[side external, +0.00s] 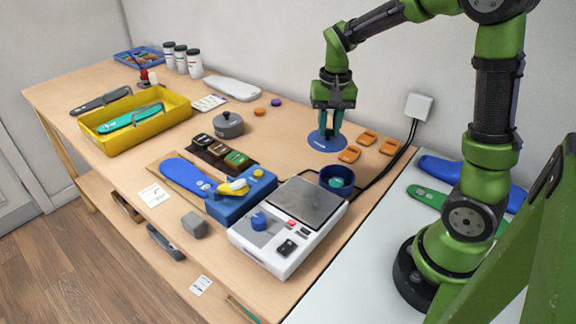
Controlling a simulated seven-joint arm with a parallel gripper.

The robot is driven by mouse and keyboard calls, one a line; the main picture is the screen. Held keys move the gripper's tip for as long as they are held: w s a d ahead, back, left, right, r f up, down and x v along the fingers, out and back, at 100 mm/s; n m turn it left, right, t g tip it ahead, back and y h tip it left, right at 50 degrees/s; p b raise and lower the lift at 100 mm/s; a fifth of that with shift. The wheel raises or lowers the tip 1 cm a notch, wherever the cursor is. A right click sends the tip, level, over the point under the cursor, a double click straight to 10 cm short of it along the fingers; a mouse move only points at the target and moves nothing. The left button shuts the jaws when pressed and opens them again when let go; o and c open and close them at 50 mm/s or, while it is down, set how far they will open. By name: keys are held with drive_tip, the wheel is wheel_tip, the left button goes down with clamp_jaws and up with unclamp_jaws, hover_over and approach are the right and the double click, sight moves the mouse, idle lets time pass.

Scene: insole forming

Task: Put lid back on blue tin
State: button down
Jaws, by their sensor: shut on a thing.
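The blue tin (338,187) stands open and upright near the right end of the wooden table, with something teal inside it. The flat round blue lid (315,144) is behind the tin and a little to its left, apart from it. My gripper (329,135) points down over the middle of the lid and is shut on it. The fingertips partly hide the lid's centre. I cannot tell whether the lid touches the table or is just above it.
A white machine with a grey plate (306,203) stands just in front of the tin. Orange pieces (367,137) lie right of the lid. Black cables (408,138) run behind the tin. A lidded grey pot (229,126) stands left, with clear table between it and the lid.

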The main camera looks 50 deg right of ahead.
sight(341, 146)
drive_tip(key=s, duration=0.1)
drive_tip(key=s+f, duration=0.1)
drive_tip(key=s, duration=0.1)
drive_tip(key=shift+s, duration=0.2)
drive_tip(key=shift+s+a+f, duration=0.1)
drive_tip(key=shift+s+f, duration=0.15)
drive_tip(key=shift+f, duration=3.25)
drive_tip(key=shift+f, duration=0.15)
drive_tip(key=c, duration=0.9)
unclamp_jaws()
drive_tip(key=shift+o, duration=0.6)
drive_tip(key=o, duration=0.4)
